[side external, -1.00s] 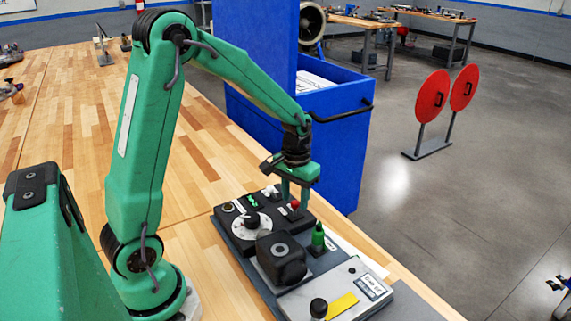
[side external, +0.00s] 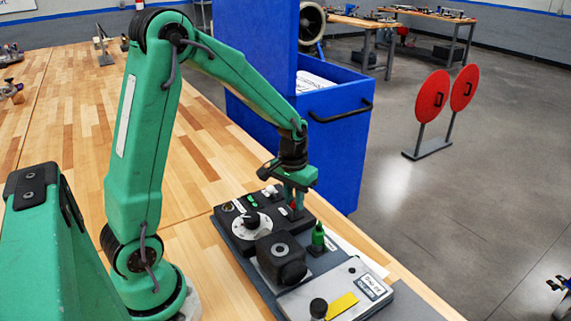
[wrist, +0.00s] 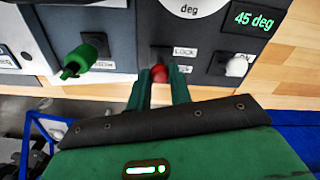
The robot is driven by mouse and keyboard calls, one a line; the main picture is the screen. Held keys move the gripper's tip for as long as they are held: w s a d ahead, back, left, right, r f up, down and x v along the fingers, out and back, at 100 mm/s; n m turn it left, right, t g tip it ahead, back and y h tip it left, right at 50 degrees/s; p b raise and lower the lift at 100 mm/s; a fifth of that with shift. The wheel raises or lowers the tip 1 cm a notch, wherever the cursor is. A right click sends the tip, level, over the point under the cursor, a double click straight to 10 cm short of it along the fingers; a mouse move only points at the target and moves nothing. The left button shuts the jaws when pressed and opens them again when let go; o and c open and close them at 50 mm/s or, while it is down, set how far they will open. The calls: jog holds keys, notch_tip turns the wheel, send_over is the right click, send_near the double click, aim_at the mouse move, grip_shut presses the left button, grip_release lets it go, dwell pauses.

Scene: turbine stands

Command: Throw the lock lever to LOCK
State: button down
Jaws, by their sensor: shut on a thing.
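The lock lever has a red knob (wrist: 159,73) and stands on the dark control panel (side external: 241,240), just beside a LOCK label (wrist: 185,51) in the wrist view. My gripper (wrist: 160,82) has its two green fingers on either side of the red knob, shut on it. In the side external view my gripper (side external: 295,205) is down at the panel's far right part, and its fingers largely hide the lever there.
A green knob (side external: 318,237) stands close by on the panel. A white dial (side external: 250,226), a black block (side external: 281,257), a white switch (wrist: 236,67) and a 45 deg display (wrist: 254,18) are also there. A blue bin (side external: 335,140) stands behind the table.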

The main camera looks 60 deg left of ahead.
jog(key=shift+s+a+f+t+y, duration=0.15)
jog(key=shift+s+t, duration=0.35)
jog(key=shift+t, duration=0.35)
jog(key=shift+s+d+f+t+y, duration=0.15)
jog(key=shift+s+t, duration=0.3)
jog(key=shift+t, duration=0.4)
jog(key=shift+a+r, duration=0.1)
jog(key=shift+a, duration=0.05)
jog(key=c, duration=1.3)
grip_release()
jog(key=shift+o, duration=0.2)
jog(key=shift+r, duration=0.15)
jog(key=v, duration=0.7)
jog(key=shift+r, duration=0.25)
jog(key=shift+s, duration=0.1)
